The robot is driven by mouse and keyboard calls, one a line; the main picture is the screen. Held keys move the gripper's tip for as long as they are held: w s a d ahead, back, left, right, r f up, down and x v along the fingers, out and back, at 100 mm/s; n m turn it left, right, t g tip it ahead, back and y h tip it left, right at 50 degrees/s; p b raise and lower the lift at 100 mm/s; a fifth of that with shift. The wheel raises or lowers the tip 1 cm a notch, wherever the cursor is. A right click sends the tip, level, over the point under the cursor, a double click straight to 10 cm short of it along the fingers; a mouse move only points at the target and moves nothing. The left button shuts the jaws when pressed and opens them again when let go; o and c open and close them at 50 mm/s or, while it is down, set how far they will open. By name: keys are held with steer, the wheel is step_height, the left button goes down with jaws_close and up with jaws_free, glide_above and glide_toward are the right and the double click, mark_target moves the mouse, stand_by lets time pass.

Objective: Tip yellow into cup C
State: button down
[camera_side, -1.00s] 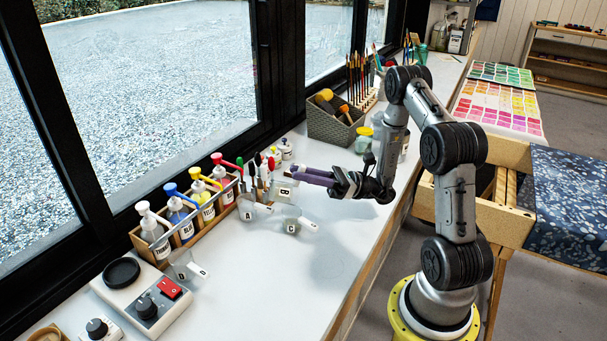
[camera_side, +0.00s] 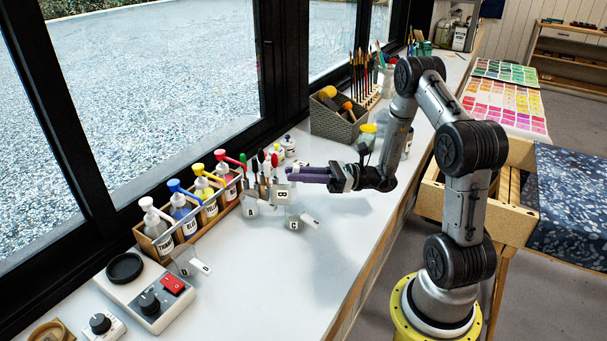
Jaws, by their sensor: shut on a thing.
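My gripper (camera_side: 294,174) has purple fingers and is shut on a small clear cup labelled B (camera_side: 281,194), held at the fingertips above the counter. Clear cup C (camera_side: 293,224) stands on the counter just below and slightly right of cup B in the picture. Any yellow inside cup B is too small to make out, and I cannot tell how far the cup is tilted. A yellow-topped pump bottle (camera_side: 206,200) stands in the wooden rack. Cup A (camera_side: 250,210) is on the counter left of cup C.
Cup D (camera_side: 185,265) stands in front of the wooden bottle rack (camera_side: 163,258). A device with a red switch (camera_side: 150,300) is at the lower left. A basket (camera_side: 335,126) of tools and a yellow-lidded jar (camera_side: 367,134) stand behind. The counter (camera_side: 290,280) is clear in front.

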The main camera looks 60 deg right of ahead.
steer(key=shift+a+r, duration=0.15)
steer(key=shift+r, duration=0.5)
steer(key=shift+w+a+r+g+h, duration=0.1)
steer(key=shift+a+g+h, duration=0.05)
steer(key=shift+g+h, duration=0.3)
steer(key=w+a+g+h, duration=0.2)
steer(key=g+h, duration=0.1)
steer(key=shift+w+a+r, duration=0.15)
steer(key=shift+w+a, duration=0.1)
steer(key=shift+w, duration=0.05)
steer(key=w+a+g+h, duration=0.2)
steer(key=g, duration=0.1)
steer(key=shift+h, duration=0.35)
steer(key=shift+w+a+f+g+h, duration=0.3)
steer(key=shift+w+f+g+h, duration=0.1)
steer(key=shift+g+h, duration=0.85)
steer(key=shift+w+a+f+g+h, duration=0.35)
steer(key=shift+g+h, duration=0.8)
steer(key=shift+g, duration=0.25)
steer(key=shift+w+a+f+g+h, duration=0.3)
steer(key=shift+w+f+g+h, duration=0.1)
steer(key=shift+g+h, duration=0.85)
steer(key=shift+r, duration=0.15)
steer(key=shift+r, duration=2.4)
